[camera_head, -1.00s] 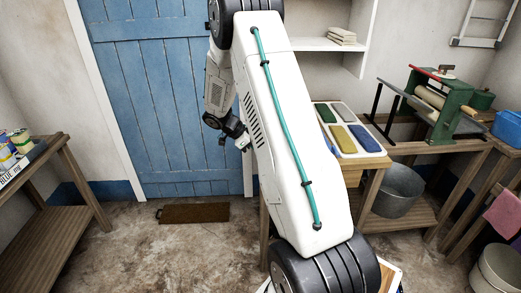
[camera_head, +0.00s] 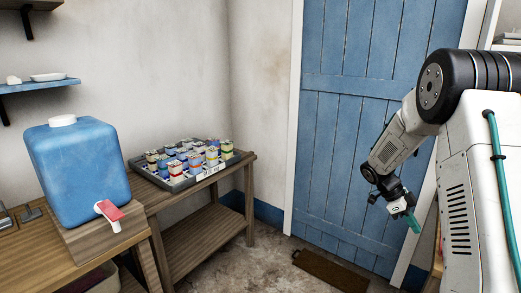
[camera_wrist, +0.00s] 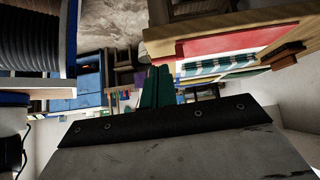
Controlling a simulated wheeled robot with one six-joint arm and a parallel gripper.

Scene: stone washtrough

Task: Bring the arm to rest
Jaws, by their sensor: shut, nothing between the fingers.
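My arm is raised at the right of the head view, with its elbow up and the forearm hanging down in front of the blue door. My gripper (camera_head: 413,223) is at its lower end, pointing down with teal fingertips, apart from any object. In the wrist view the two green fingers of my gripper (camera_wrist: 157,87) lie together, shut, with nothing between them.
A blue water container (camera_head: 78,172) with a red-and-white tap stands on a wooden bench at left. A tray of small tins (camera_head: 163,178) sits on the table behind. A brown mat (camera_head: 330,271) lies before the blue door (camera_head: 345,130). The floor between is clear.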

